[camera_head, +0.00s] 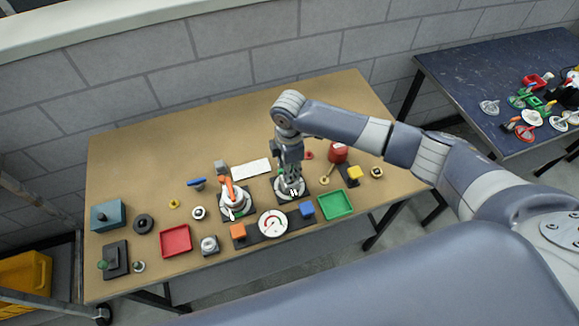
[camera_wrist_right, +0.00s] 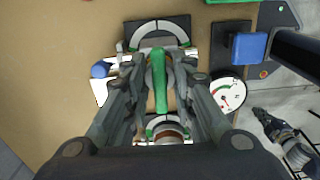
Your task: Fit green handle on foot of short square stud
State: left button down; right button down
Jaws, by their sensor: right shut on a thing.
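My right gripper (camera_head: 290,184) comes down over a white round dial fixture (camera_head: 284,194) on a dark plate near the middle of the wooden table. In the right wrist view, the gripper's fingers (camera_wrist_right: 160,68) are shut on a green handle (camera_wrist_right: 159,85), which lies lengthwise between them. A white graduated arc (camera_wrist_right: 158,33) on a dark plate shows just beyond the fingertips. A short square stud cannot be made out; the fingers and handle hide the fixture's centre. I cannot tell whether the handle touches it. My left gripper is not in view.
A similar fixture with an orange handle (camera_head: 229,187) stands to the left. A round gauge (camera_head: 273,223), a blue block (camera_head: 307,210) and a green tray (camera_head: 335,205) lie nearby in front. A red canister (camera_head: 338,152) and yellow block (camera_head: 354,173) stand to the right.

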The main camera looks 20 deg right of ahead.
jog(key=shift+f, duration=0.35)
dwell(0.7)
jog(key=c, duration=1)
grip_release()
jog(key=shift+o, duration=0.2)
jog(key=shift+r, duration=0.1)
notch_tip(320, 180, up, 5)
jog(key=p, duration=0.5)
jog(key=shift+r+p, duration=0.1)
jog(key=shift+p, duration=0.2)
jog(key=shift+r+p, duration=0.3)
jog(key=shift+r, duration=0.8)
